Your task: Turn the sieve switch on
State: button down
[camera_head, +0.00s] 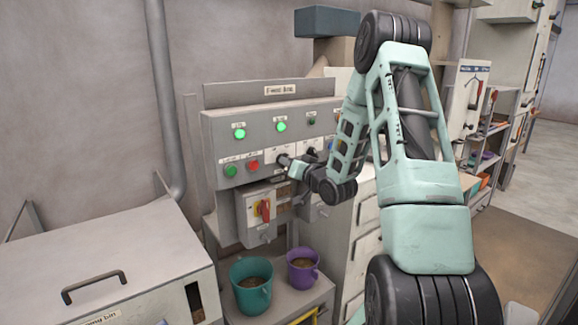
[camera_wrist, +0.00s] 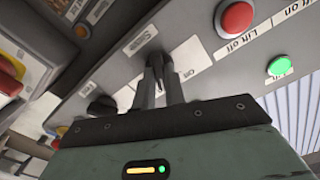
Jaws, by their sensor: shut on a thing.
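The grey control panel (camera_head: 215,148) stands ahead, with lamps in its upper row and buttons and knobs below. In the head view my gripper (camera_head: 284,160) is at the lower row, right of the red button (camera_head: 253,165). In the wrist view my gripper (camera_wrist: 162,72) is shut on a small dark switch knob (camera_wrist: 161,62) beside a white label (camera_wrist: 143,40) that seems to read "Sieve". The fingers hide most of the knob, so I cannot tell which way it points.
Another dark knob (camera_wrist: 101,105) is on the other side. Below the panel are a red-and-yellow rotary switch (camera_head: 264,209), a teal bucket (camera_head: 251,292) and a purple bucket (camera_head: 303,275).

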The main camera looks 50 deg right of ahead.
jog(key=shift+m, duration=0.6)
jog(key=c, duration=1.5)
grip_release()
jog(key=shift+o, duration=0.2)
jog(key=shift+s, duration=0.1)
